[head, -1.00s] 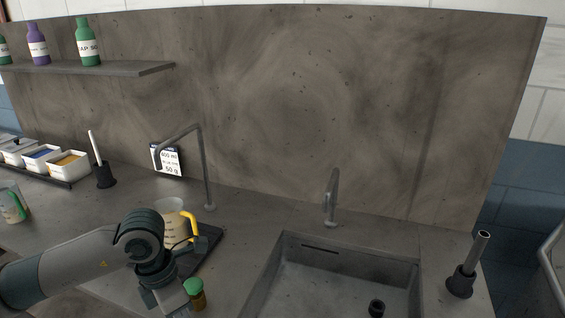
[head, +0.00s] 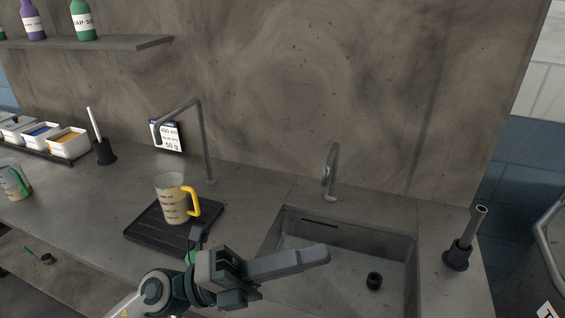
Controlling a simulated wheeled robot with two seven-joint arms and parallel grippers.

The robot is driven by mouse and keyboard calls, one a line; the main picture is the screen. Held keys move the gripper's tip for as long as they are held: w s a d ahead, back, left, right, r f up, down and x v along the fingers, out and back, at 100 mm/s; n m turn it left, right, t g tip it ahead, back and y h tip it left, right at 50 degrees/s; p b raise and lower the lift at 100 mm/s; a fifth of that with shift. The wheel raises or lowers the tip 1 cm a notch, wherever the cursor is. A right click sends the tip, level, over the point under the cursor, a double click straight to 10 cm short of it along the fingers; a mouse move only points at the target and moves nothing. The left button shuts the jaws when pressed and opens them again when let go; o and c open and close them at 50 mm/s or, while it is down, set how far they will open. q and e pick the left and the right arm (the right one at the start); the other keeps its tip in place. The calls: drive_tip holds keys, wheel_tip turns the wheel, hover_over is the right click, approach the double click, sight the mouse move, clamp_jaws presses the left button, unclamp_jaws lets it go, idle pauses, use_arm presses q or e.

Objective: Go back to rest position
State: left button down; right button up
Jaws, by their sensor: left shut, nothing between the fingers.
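My left gripper (head: 322,255) is shut and empty. It points right, over the front edge of the sink, with its arm coming in from the bottom left. My right gripper is not in view. A clear measuring jug with a yellow handle (head: 172,202) stands upright on a black tray (head: 147,238), apart from the gripper.
The sink (head: 345,286) with its tap (head: 331,172) lies on the right. A thin bent pipe (head: 206,145) rises behind the jug. A black holder with a metal tube (head: 459,254) stands at the right. A green-handled jug (head: 14,182) stands at far left.

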use_arm(q)
drive_tip(key=w+a+f+n+t+y, duration=0.2)
drive_tip(key=w+a+n+t+y, duration=0.4)
drive_tip(key=n+t, duration=0.5)
drive_tip(key=w+a+f+n+t+y, duration=0.1)
drive_tip(key=w+a+n+t+y, duration=0.5)
drive_tip(key=n+t, duration=0.5)
drive_tip(key=s+a+f+n+g+y, duration=0.1)
drive_tip(key=a+f+n+g+y, duration=0.4)
drive_tip(key=f, duration=0.4)
drive_tip(key=s+a+f+n+g+y, duration=0.1)
drive_tip(key=a+f+n+g+y, duration=0.1)
drive_tip(key=a+f+n+y, duration=0.5)
drive_tip(key=s+a+f+n+g+h, duration=0.25)
drive_tip(key=s+f+g, duration=0.95)
drive_tip(key=s+f, duration=1.2)
wheel_tip(320, 180, down, 31)
drive_tip(key=s+g+b, duration=0.2)
drive_tip(key=b, duration=0.1)
drive_tip(key=s+a+f+b, duration=0.2)
drive_tip(key=s+f, duration=1.6)
drive_tip(key=f, duration=0.1)
drive_tip(key=shift+a+f+g+b, duration=0.25)
drive_tip(key=shift+g+b, duration=0.1)
drive_tip(key=shift+g, duration=0.05)
